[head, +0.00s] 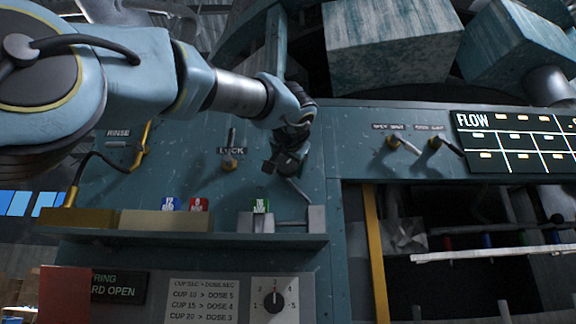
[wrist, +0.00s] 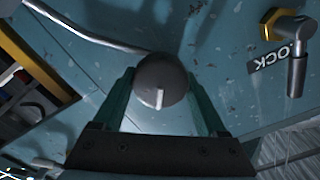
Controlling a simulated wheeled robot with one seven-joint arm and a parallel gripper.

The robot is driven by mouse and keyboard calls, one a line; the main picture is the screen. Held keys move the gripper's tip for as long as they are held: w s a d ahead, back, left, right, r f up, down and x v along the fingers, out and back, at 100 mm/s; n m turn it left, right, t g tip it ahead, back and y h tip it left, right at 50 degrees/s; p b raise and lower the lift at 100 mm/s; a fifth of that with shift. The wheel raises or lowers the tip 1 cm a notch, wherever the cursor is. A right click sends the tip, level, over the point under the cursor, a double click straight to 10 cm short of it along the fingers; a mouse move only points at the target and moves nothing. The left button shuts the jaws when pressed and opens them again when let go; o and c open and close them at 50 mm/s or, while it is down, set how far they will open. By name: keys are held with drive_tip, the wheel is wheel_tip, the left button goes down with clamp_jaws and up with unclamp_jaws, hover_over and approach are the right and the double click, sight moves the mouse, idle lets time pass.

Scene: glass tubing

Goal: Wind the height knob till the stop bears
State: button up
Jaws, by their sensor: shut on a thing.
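My gripper (head: 287,163) is at the blue panel in the head view, right of the LOCK lever (head: 231,158). In the wrist view, its two green fingers (wrist: 160,88) are closed on either side of a dark round knob (wrist: 158,72) with a short white mark near its lower edge. I take this for the height knob; no label shows on it. In the head view the arm and gripper hide it. A thin metal rod (wrist: 88,33) runs from the upper left towards the knob. I cannot make out the stop or whether it bears on anything.
A shelf (head: 180,236) below holds small blue, red and green tags and a grey bracket (head: 316,219). Two more levers (head: 392,143) and the FLOW board (head: 515,142) are to the right. A numbered dial (head: 274,300) sits below. The LOCK lever (wrist: 297,72) is close by.

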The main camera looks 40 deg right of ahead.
drive_tip(key=shift+m, duration=0.5)
drive_tip(key=o, duration=1.3)
drive_tip(key=b+v, duration=0.4)
drive_tip(key=v, duration=0.6)
drive_tip(key=shift+s+a+b, duration=0.25)
drive_tip(key=shift+s+b, duration=0.05)
